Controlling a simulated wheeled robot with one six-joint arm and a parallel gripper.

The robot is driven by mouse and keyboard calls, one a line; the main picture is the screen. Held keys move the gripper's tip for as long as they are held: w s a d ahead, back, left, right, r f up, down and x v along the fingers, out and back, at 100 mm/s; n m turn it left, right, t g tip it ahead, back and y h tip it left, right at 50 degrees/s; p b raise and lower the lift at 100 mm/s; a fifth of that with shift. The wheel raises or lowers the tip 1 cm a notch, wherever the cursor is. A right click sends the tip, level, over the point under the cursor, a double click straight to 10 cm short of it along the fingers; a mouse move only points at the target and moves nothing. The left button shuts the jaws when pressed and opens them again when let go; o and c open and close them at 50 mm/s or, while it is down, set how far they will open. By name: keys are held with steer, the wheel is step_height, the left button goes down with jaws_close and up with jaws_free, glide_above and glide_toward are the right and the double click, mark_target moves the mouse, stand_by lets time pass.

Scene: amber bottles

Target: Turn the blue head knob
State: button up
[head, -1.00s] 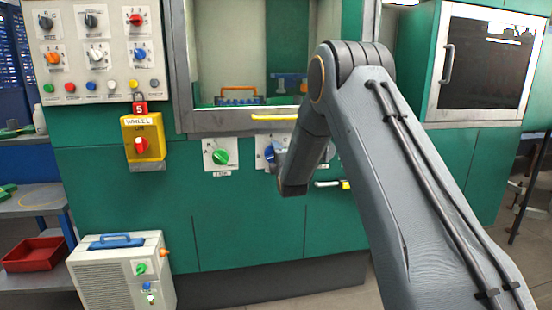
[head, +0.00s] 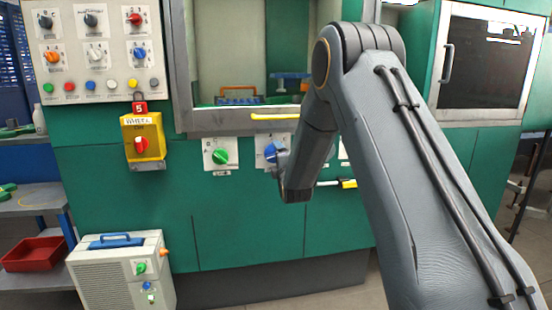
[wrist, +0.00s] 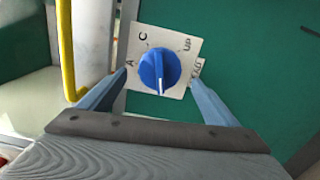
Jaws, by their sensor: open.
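The blue head knob (wrist: 158,71) sits on a white square plate (wrist: 177,39) with the marks A, C and UP, on the green machine front. Its white pointer line points down in the wrist view. A small label beside the plate is partly hidden by a finger. My gripper (wrist: 158,78) is open, with one finger to the left and one to the right of the knob. Both look apart from it; I cannot tell the depth gap. In the head view the knob (head: 271,152) shows just left of my wrist, which hides part of its plate.
A yellow handle bar (head: 275,117) runs above the knob, and shows at the left in the wrist view (wrist: 67,50). A green knob (head: 220,156) is to the left. A yellow-tipped handle (head: 347,184) lies right of my wrist.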

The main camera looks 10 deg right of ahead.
steer(key=s, duration=0.4)
steer(key=s+f+m+g+p, duration=0.1)
steer(key=s+m+g+p, duration=0.4)
steer(key=s, duration=2.1)
steer(key=s+f+m+g+p, duration=0.1)
steer(key=s+m+g+p, duration=0.3)
steer(key=s+m+g, duration=0.9)
steer(key=s+m, duration=0.1)
steer(key=s, duration=1.2)
steer(key=shift+f+p, duration=0.15)
steer(key=shift+p, duration=0.25)
